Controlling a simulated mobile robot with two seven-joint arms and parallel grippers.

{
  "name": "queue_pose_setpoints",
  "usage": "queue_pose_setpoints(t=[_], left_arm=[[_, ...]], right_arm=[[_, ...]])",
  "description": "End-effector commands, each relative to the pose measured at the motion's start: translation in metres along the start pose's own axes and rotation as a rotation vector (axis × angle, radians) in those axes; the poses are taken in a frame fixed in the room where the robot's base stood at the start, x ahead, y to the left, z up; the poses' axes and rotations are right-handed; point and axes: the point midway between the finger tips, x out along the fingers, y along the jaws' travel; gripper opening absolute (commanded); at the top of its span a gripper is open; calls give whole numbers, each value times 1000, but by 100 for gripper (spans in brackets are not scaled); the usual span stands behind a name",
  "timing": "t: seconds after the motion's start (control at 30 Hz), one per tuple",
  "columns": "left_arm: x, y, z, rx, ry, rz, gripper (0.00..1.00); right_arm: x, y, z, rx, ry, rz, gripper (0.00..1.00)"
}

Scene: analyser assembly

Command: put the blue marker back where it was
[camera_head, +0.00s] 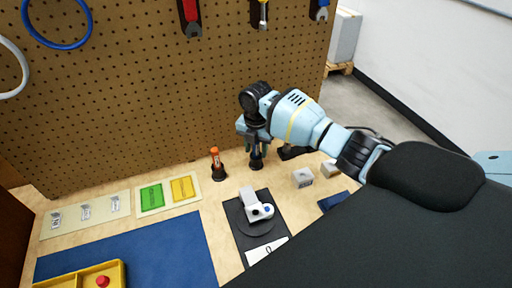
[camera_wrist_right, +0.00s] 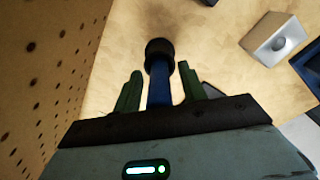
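The blue marker (camera_wrist_right: 159,88) shows in the right wrist view between the two green fingers of my right gripper (camera_wrist_right: 160,80). A narrow gap shows on each side of it, so the gripper is open around it. The marker's far end meets a round black holder (camera_wrist_right: 159,47). In the head view my right gripper (camera_head: 256,142) is above that black holder (camera_head: 256,163), near the pegboard, and hides most of the marker. The marker looks upright there. My left gripper is in neither view.
An orange marker (camera_head: 215,157) stands in a black holder to the left. Green (camera_head: 151,197) and yellow (camera_head: 182,188) blocks lie on a pale tray. A white device (camera_head: 257,209) sits on a black mat. A light block (camera_head: 302,178) is to the right. The pegboard (camera_head: 150,90) is close behind.

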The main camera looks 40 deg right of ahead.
Motion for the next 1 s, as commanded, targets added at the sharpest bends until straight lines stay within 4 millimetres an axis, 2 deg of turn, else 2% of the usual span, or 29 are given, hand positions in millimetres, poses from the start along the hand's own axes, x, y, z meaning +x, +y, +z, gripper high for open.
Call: queue_pose_setpoints(t=[0.17, 0.27, 0.7, 0.83, 1.0], left_arm=[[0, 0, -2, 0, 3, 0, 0], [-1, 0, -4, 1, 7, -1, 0], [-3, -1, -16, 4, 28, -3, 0], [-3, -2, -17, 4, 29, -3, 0], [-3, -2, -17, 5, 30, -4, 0]], right_arm=[[-3, 0, 0, 0, -1, 1, 42], [-12, 1, 1, 0, -3, 4, 42], [-95, 1, 1, 0, -2, 5, 42], [-111, 1, 0, -1, -1, 3, 42], [-122, 0, 0, 0, 0, 1, 42]])
